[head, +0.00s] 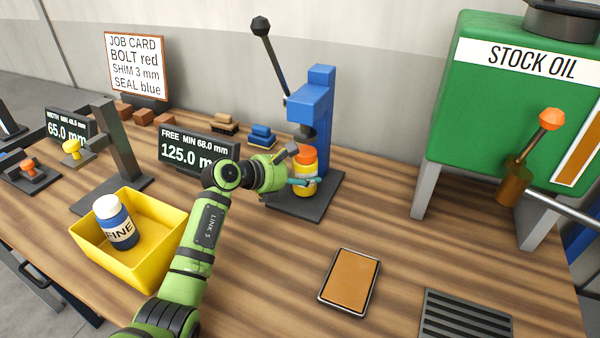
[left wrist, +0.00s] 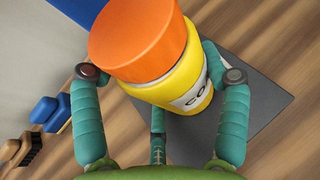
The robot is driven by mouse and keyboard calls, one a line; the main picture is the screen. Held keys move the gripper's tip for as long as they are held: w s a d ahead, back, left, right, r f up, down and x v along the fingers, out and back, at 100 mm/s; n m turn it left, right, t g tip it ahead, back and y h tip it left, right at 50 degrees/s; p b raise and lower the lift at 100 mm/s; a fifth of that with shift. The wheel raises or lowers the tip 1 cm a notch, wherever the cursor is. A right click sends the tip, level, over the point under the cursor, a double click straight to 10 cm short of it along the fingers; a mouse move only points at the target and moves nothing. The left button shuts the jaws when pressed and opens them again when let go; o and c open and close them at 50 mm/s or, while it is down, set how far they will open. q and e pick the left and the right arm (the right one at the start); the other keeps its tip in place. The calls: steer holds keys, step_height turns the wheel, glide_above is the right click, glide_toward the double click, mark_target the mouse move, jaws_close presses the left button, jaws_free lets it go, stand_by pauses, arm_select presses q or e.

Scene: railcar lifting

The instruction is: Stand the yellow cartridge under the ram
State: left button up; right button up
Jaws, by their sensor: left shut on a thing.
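The yellow cartridge (head: 305,178) with an orange cap is at the blue press (head: 312,105), over the front part of its dark base plate (head: 322,199). My left gripper (head: 292,176) is shut around it from the left. In the left wrist view the cartridge (left wrist: 195,85) is between the teal fingers (left wrist: 160,85), cap toward the camera, label partly showing. The ram (head: 305,132) is just above and behind the cap in the head view. I cannot tell whether the cartridge bottom touches the plate. My right gripper is not in view.
A green stock oil tank (head: 480,110) stands at the right. An orange-topped tray (head: 350,281) and a dark grate (head: 465,315) lie in front. Small blocks (head: 262,135) lie behind my gripper.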

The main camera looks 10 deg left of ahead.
arm_select(q)
steer(key=shift+s+f+b, duration=0.15)
steer(key=shift+f+b, duration=0.2)
steer(key=shift+f, duration=0.3)
stand_by(1.1)
steer(key=o, duration=1.3)
steer(key=shift+f, duration=0.1)
steer(key=shift+o, duration=0.2)
